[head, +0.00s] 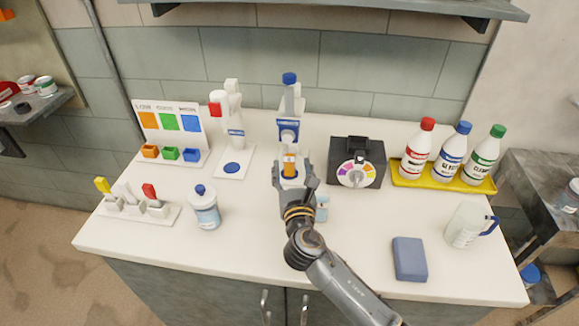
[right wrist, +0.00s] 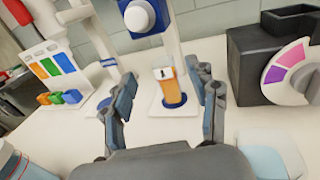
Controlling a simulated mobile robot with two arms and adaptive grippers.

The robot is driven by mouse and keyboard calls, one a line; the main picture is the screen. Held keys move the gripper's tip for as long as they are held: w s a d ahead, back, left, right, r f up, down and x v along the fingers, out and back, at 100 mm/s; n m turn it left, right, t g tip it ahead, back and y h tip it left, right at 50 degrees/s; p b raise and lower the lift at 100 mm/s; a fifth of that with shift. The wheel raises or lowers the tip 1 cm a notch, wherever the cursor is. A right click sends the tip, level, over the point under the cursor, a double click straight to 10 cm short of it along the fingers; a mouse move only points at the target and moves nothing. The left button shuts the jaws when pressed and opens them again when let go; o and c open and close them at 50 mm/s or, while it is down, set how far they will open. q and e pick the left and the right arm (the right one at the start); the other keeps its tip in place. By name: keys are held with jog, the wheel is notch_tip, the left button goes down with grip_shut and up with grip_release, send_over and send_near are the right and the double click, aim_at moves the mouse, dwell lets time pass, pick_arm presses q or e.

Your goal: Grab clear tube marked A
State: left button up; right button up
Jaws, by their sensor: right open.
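A small clear tube with orange contents and a whitish top (right wrist: 168,90) stands upright on the round blue pad of a white dispenser stand. It also shows in the head view (head: 290,166). A dark mark shows near its top, but I cannot read the letter. My right gripper (head: 292,175) is open in front of the tube. In the right wrist view the gripper (right wrist: 163,95) has its fingers spread to the left and right of the tube, with nothing held. The tube appears a little beyond the fingertips. My left gripper is not in view.
The blue-and-white dispenser (head: 289,130) rises over the tube. A black box with a colour dial (head: 357,162) stands close on the right. A blue-capped bottle (head: 205,208) stands left, a blue block (head: 409,259) and mug (head: 465,226) right. The front-left counter is clear.

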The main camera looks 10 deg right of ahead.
aim_at(290, 156)
jog(key=shift+w+f, duration=0.1)
jog(key=shift+f, duration=0.8)
jog(key=shift+w+d+r, duration=0.1)
jog(key=shift+w+r, duration=0.2)
jog(key=shift+w, duration=0.75)
jog(key=w, duration=0.4)
jog(key=shift+w+d, duration=0.1)
jog(key=shift+w, duration=0.3)
jog(key=shift+w+f, duration=0.1)
jog(key=shift+w, duration=0.15)
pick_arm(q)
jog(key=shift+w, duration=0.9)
pick_arm(e)
jog(key=shift+c, duration=0.5)
jog(key=c, duration=1.1)
grip_shut()
